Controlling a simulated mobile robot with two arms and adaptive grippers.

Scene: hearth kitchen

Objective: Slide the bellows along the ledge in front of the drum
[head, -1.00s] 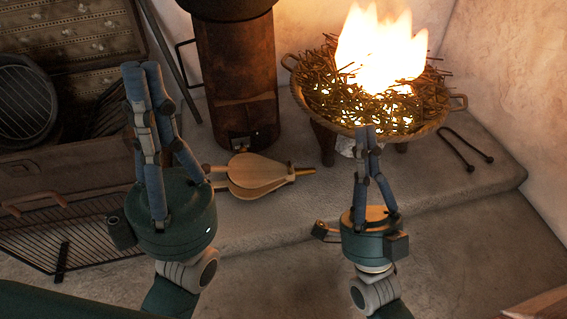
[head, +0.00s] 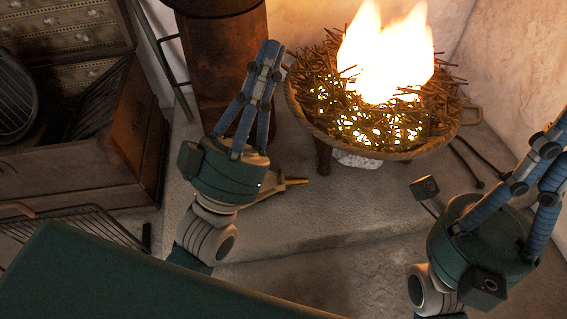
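The bellows (head: 291,182) lies on the stone ledge (head: 310,214), its nozzle pointing right toward the fire basket. Most of its wooden body is hidden behind my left gripper. The drum (head: 203,75), a rusty dark cylinder, stands behind on the left; its lower part is partly covered by my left gripper. My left gripper (head: 268,48) is above the bellows in the picture, its fingers drawn together with nothing seen between them. Whether it touches the bellows cannot be told. My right gripper (head: 558,125) is at the right edge, fingers drawn together, tips partly cut off, away from the bellows.
A burning basket of twigs (head: 375,110) stands on the ledge right of the drum, with dark tongs (head: 468,163) to its right. A wooden chest (head: 100,160) and a wire rack (head: 85,218) are on the left. The ledge front below the basket is clear.

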